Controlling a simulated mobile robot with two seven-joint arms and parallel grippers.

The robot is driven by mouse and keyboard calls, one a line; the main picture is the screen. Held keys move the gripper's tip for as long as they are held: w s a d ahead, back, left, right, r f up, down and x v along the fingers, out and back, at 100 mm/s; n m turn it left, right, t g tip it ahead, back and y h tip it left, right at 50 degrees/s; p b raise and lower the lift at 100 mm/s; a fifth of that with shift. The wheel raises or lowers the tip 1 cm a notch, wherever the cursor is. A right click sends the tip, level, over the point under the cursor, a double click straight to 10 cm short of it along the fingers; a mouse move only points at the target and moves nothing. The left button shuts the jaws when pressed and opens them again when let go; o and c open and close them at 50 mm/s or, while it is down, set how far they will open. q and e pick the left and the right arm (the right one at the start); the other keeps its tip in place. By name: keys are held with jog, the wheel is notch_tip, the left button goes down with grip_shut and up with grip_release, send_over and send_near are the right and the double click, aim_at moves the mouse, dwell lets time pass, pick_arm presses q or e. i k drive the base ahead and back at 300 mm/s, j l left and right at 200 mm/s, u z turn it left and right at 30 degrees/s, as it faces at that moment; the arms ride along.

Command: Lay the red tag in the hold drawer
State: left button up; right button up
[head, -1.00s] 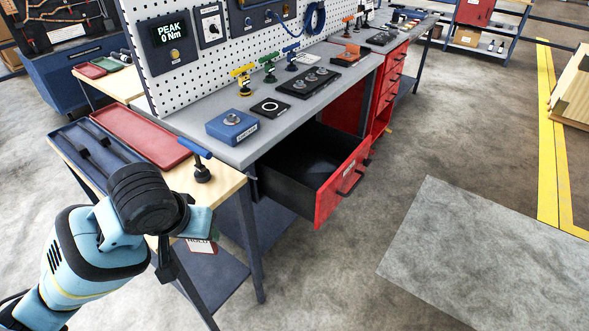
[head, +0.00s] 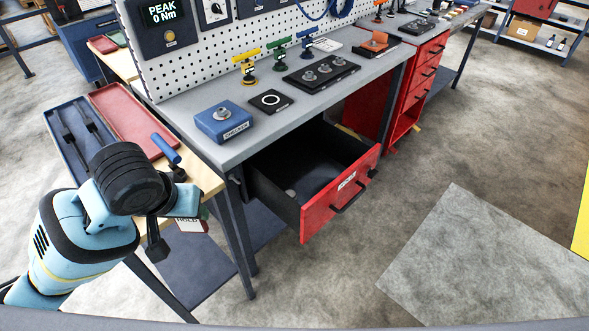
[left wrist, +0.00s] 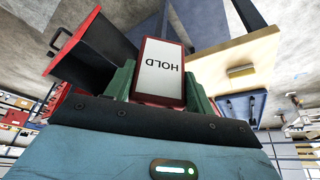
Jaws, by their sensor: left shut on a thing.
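The red tag (head: 191,225), with a white face reading HOLD, is held in my left gripper (head: 172,228). In the left wrist view the tag (left wrist: 161,72) sits between the green fingers, its lettering upside down. The hold drawer (head: 341,192) is pulled open under the grey bench, with a red front, a white label and a dark inside. It also shows in the left wrist view (left wrist: 78,50). The tag is left of the drawer and apart from it, beside the small wooden table. My right gripper is not in view.
The small wooden table (head: 205,178) holds a red tray (head: 128,118), a blue tray (head: 70,150) and a blue-handled tool (head: 167,150). The grey bench (head: 235,152) carries a blue checker block (head: 222,122) and several tools. Floor right of the drawer is clear.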

aim_at(290, 172)
jog(key=i+l+u, duration=0.25)
jog(key=l, duration=0.3)
jog(key=i+l+u, duration=0.25)
jog(key=l, duration=0.3)
jog(key=i+l+u, duration=0.15)
jog(key=l+u, duration=0.15)
jog(key=l, duration=0.3)
jog(key=i+l+u, duration=0.1)
jog(key=l+u, duration=0.15)
jog(key=l, duration=0.4)
jog(key=l+u, duration=0.25)
jog(key=l, duration=0.35)
jog(key=i+l+u, duration=0.15)
jog(key=l, duration=0.25)
jog(key=l+u, duration=0.2)
jog(key=l, duration=0.15)
jog(key=i+l+u, duration=0.55)
jog(key=i+j, duration=0.05)
jog(key=i, duration=0.05)
